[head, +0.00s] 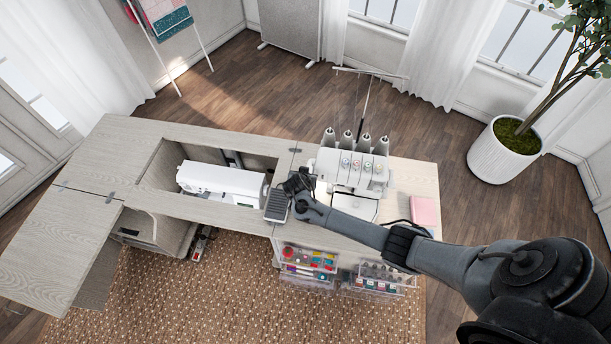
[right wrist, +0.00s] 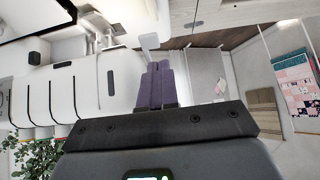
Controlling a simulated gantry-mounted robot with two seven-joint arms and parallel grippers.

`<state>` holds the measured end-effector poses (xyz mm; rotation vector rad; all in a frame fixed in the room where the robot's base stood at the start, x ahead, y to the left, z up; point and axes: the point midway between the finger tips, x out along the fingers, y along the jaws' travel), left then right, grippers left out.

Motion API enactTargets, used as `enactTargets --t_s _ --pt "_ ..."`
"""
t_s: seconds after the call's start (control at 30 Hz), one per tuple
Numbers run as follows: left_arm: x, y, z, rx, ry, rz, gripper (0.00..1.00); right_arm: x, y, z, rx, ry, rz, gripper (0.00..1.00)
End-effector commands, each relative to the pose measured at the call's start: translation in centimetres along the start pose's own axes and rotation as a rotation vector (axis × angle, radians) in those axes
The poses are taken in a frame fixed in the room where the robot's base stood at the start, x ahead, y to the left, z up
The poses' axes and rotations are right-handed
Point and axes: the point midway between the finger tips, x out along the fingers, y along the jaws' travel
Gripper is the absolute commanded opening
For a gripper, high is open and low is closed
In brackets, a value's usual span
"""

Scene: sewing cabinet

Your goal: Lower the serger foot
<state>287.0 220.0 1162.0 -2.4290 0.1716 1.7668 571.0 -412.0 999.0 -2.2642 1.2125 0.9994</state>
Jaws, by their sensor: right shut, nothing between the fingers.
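The white serger (head: 352,165) stands on the right part of the cabinet top, with several thread cones at its back. In the right wrist view its white body (right wrist: 85,85) fills the left side, and metal parts of its foot area (right wrist: 98,30) show at the top left, small and partly hidden. My right gripper (head: 300,182) is at the serger's left side. In the wrist view its purple fingers (right wrist: 154,75) are shut and empty, close to a small white tab (right wrist: 150,42). I cannot tell whether they touch it. The foot's height is not clear. My left gripper is not in view.
A white sewing machine (head: 222,183) sits in the cabinet recess to the left. A dark grey ridged pad (head: 277,206) lies just below my right gripper. A pink box (head: 424,211) lies right of the serger. The left cabinet top (head: 110,160) is clear.

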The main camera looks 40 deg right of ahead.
Motion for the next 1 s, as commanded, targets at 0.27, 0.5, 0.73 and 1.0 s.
enactTargets --t_s 0.27,0.5,0.73,1.0 --pt "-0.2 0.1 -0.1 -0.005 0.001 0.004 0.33 -0.2 0.0 -0.1 0.0 0.0 0.0 0.0" --pt "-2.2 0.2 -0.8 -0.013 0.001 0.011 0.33 -1.8 -0.1 -1.0 -0.001 -0.001 -0.001 0.0" --pt "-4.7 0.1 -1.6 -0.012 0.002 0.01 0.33 -4.3 -0.1 -1.8 -0.003 -0.002 -0.002 0.0" --pt "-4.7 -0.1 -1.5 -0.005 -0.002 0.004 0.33 -9.6 -0.2 -0.6 -0.001 0.001 -0.004 0.0"
